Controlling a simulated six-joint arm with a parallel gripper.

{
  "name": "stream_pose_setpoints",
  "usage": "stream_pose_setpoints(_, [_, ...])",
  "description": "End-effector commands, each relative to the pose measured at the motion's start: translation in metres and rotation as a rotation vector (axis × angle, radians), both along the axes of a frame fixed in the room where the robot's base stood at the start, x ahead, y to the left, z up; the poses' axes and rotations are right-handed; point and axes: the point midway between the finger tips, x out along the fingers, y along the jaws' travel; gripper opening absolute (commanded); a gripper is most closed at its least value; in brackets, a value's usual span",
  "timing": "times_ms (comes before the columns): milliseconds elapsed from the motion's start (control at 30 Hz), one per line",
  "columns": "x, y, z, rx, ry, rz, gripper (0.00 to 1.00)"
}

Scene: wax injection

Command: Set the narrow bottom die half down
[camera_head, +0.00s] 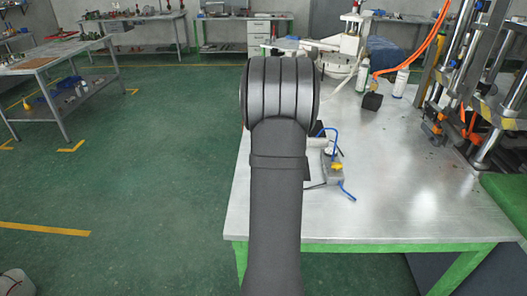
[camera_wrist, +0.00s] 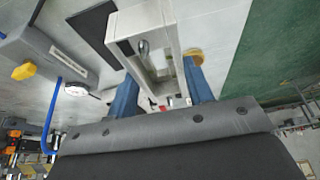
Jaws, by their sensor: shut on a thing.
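My gripper (camera_wrist: 159,68) shows in the wrist view, with its two blue fingers on either side of a pale grey metal die half (camera_wrist: 152,42). The block reaches beyond the fingertips toward the top of the picture. Whether its underside touches the table cannot be told.
The metal table (camera_head: 380,190) has much bare room at right. A grey device with a yellow knob (camera_head: 337,167) and blue hose stands beside my arm; its yellow part also shows in the wrist view (camera_wrist: 24,71). A black pad (camera_wrist: 97,35) lies left of the block. The press (camera_head: 480,90) stands at far right.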

Motion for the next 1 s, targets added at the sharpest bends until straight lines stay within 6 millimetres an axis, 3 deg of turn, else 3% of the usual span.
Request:
stream_pose_setpoints(100, [-0.007,-0.016,0.012,0.001,-0.004,-0.003,0.10])
stream_pose_setpoints(267, [-0.018,-0.031,0.014,0.002,-0.001,0.001,0.10])
stream_pose_setpoints(367, [-0.033,-0.042,0.003,0.006,0.003,0.007,0.10])
stream_pose_setpoints(600, [-0.092,-0.073,-0.038,0.010,0.002,0.018,0.10])
stream_pose_setpoints(800, [-0.131,-0.087,-0.061,0.004,-0.001,0.019,0.10])
stream_pose_setpoints(900, [-0.138,-0.091,-0.066,0.001,-0.003,0.018,0.10])
stream_pose_setpoints(1000, [-0.128,-0.091,-0.068,0.000,-0.003,0.020,0.10])
